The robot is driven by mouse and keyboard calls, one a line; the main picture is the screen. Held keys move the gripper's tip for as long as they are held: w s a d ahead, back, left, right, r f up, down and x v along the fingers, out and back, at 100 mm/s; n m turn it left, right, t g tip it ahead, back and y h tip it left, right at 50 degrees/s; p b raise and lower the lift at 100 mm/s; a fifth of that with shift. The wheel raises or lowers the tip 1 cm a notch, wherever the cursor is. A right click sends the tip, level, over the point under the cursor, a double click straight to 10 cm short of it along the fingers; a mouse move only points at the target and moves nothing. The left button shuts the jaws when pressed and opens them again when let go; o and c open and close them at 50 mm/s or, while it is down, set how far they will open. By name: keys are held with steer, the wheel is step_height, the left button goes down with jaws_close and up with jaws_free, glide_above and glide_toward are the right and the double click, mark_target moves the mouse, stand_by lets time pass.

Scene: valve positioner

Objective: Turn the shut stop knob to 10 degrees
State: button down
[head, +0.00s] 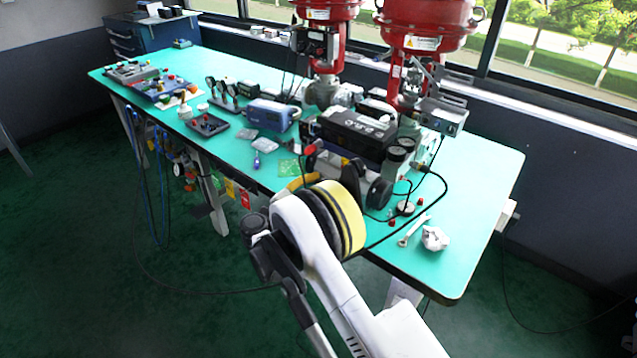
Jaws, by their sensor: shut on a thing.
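The valve positioner (357,130) is a black box with light markings on its front, on the teal bench below the red valve actuators. My arm reaches up to it from the bottom right. My gripper (348,178) shows only as dark parts beyond the yellow-banded wrist, close against the lower front of the positioner. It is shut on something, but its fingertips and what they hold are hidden. I cannot make out the shut stop knob or its angle from here.
A wrench (412,231) and a crumpled white cloth (434,238) lie at the front right. A blue device (267,115) and several trays fill the left. The bench's right end is clear.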

steer(key=shift+m, duration=1.9)
steer(key=c, duration=1.3)
jaws_free()
steer(key=shift+c, duration=0.2)
steer(key=v, duration=1.2)
steer(key=shift+a, duration=0.1)
